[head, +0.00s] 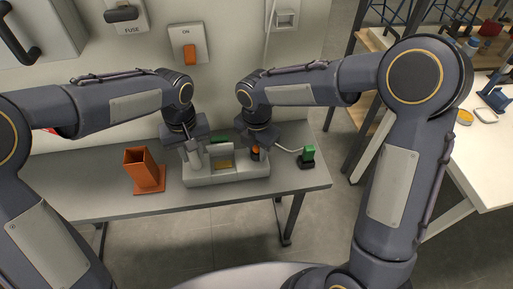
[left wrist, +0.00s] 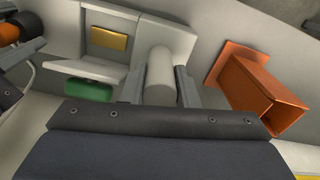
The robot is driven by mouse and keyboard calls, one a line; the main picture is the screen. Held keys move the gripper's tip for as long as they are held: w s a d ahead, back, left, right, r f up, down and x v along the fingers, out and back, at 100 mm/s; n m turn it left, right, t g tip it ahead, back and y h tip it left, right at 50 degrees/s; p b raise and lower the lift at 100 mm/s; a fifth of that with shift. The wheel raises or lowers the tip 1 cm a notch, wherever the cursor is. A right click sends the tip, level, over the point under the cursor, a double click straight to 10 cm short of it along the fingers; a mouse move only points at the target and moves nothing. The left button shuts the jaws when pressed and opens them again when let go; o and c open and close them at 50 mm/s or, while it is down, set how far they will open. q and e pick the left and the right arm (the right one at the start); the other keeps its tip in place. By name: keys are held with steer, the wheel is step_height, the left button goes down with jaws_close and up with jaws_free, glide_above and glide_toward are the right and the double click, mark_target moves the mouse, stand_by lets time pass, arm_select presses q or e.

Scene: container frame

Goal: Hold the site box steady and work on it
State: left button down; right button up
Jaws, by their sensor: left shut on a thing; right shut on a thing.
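The grey site box (head: 226,178) stands on the bench, with an open recess holding a yellow plate (head: 225,164) and a green part (head: 219,139) behind it. My left gripper (head: 193,151) is shut on the pale grey upright post at the box's left end. That post (left wrist: 160,72) shows between the fingers in the left wrist view. My right gripper (head: 257,149) is at the box's right end, shut on an orange knob (head: 256,150). The knob also shows in the left wrist view (left wrist: 8,33), and its lower part is hard to make out.
An orange square-tube holder (head: 146,172) stands on the bench left of the box. A green-topped plug (head: 308,154) with a white cable is at the right. An orange switch (head: 190,54) is on the wall behind. The front bench strip is clear.

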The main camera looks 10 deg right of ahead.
steer(key=m, duration=1.9)
steer(key=shift+m, duration=0.4)
steer(key=m, duration=0.5)
steer(key=shift+m, duration=0.3)
steer(key=o, duration=1)
step_height(320, 180, up, 12)
steer(key=shift+r, duration=0.1)
